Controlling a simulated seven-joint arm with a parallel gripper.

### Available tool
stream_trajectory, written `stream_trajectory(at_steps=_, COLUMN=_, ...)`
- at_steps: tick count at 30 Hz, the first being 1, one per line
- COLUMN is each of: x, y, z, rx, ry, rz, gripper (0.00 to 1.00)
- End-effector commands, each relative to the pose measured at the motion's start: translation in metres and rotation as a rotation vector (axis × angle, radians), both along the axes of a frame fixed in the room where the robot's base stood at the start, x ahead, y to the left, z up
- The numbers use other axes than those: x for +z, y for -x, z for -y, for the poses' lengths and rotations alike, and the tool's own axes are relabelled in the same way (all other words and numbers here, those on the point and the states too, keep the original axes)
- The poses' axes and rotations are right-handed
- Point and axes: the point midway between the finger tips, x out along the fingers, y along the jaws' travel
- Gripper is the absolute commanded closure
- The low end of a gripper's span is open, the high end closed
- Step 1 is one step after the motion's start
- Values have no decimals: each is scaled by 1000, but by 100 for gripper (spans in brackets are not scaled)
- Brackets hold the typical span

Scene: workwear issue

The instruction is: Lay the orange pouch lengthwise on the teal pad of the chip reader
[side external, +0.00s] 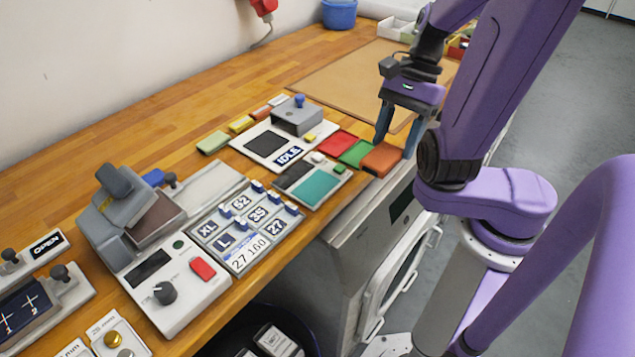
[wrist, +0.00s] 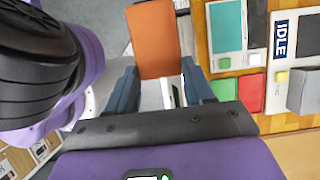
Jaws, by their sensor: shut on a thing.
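My gripper (side external: 397,146) is shut on the orange pouch (side external: 382,160), with one blue finger on each side of it. In the wrist view the pouch (wrist: 156,40) extends away from between the fingers (wrist: 158,82), its long side pointing up the picture. It is beside the front edge of the bench, and the floor shows around it in the wrist view. The teal pad (side external: 316,187) of the chip reader (side external: 296,194) is bare and lies left of the pouch in the side view. In the wrist view the pad (wrist: 227,27) is to the right of the pouch.
Red (side external: 338,144) and green (side external: 357,154) pieces lie on the bench between the pouch and the device with the IDLE sign (side external: 288,156). A board of number and letter tags (side external: 247,233) stands left of the reader. A white-doored machine (side external: 375,250) is below the bench edge.

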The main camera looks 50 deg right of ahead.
Motion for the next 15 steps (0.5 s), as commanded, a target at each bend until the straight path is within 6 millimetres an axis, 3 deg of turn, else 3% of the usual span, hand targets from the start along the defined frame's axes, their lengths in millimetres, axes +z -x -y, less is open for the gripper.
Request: stream_trajectory(at_steps=15, x=-19, y=-40, z=-4, rx=3, ry=-2, rz=-2, gripper=78)
